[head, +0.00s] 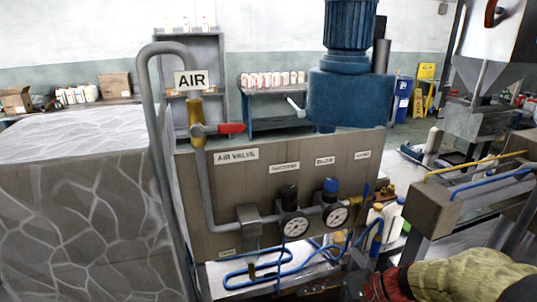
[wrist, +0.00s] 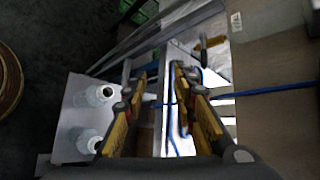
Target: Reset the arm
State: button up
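My gripper (wrist: 159,76) shows in the wrist view with its two yellow-and-black fingers apart. I see nothing held between them. A metal bar and a thin blue hose (wrist: 270,90) show beyond the fingers. Two white bottles, one farther (wrist: 98,96) and one nearer (wrist: 85,141), stand on a pale surface (wrist: 72,115) to the left of the fingers, apart from them. In the head view, a part of my arm seems to show at the bottom right, and I cannot make out the fingers there.
A panel (head: 225,235) with a red-handled air valve (head: 230,128), two gauges (head: 293,224) and blue hoses (head: 255,272) stands in front. A blue motor unit (head: 345,95) is behind it. A stone-patterned block (head: 80,230) fills the left. Metal framework (head: 435,208) stands at the right.

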jog(key=s+d+r+n+g+h, duration=0.1)
jog(key=s+d+n+h, duration=0.15)
jog(key=s, duration=0.45)
jog(key=s+d+n+g+h, duration=0.1)
jog(key=s+d+n+h, duration=0.1)
jog(key=s+d+h, duration=0.3)
jog(key=s+a+r+n+t+h, duration=0.1)
jog(key=s+r+n+t+h, duration=0.2)
jog(key=r, duration=0.8)
jog(key=s+n+t, duration=0.1)
jog(key=s+n, duration=0.1)
jog(key=s, duration=0.1)
jog(key=shift+s+a+r, duration=0.2)
jog(key=shift+r, duration=0.2)
jog(key=shift+o, duration=0.5)
jog(key=shift+n, duration=0.25)
